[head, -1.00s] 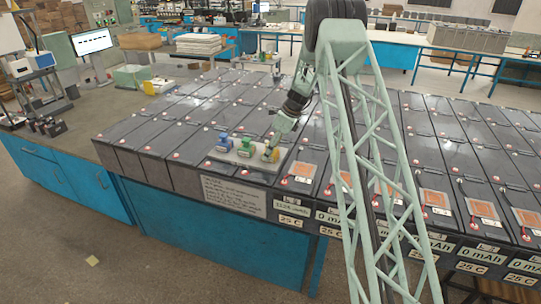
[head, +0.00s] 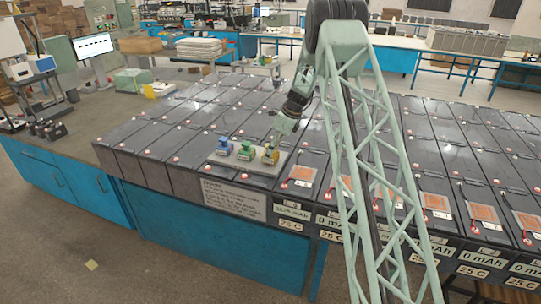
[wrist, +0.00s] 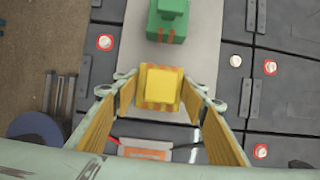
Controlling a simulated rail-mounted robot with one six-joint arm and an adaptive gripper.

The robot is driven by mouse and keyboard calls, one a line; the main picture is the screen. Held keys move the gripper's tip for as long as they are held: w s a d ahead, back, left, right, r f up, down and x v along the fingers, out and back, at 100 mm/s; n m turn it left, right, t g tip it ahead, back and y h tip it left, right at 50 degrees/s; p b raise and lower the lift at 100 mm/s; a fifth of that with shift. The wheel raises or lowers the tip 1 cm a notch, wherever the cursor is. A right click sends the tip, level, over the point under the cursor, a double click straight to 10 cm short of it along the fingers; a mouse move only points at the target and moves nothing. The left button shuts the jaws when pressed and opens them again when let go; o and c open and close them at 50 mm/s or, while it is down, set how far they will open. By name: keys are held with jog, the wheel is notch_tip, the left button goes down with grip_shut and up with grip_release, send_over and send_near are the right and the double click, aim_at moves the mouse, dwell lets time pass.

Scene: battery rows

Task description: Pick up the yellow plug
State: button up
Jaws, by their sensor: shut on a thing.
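The yellow plug (head: 270,156) is at the right end of a pale grey board (head: 228,161) on top of the batteries. The plug also shows in the wrist view (wrist: 160,88), between the two fingers of my gripper (wrist: 160,101). The fingers close on its left and right sides, and it appears upright over the board. I cannot tell whether its base still touches the board. In the head view my gripper (head: 273,145) reaches down onto it from above.
A green plug (head: 246,150) and a blue plug (head: 224,146) stand on the same board, left of the yellow one. Rows of dark batteries (head: 185,125) surround the board. Orange-labelled pads (head: 302,174) lie to the right.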

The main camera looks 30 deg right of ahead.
notch_tip(320, 180, up, 2)
jog(key=shift+r, duration=0.1)
jog(key=shift+s, duration=0.15)
jog(key=s+d+r+b, duration=0.1)
jog(key=s+d+b, duration=0.1)
jog(key=s, duration=1.3)
jog(key=shift+s+d+r, duration=0.2)
jog(key=shift+d+r, duration=0.05)
jog(key=shift+d, duration=0.15)
jog(key=shift+s, duration=0.15)
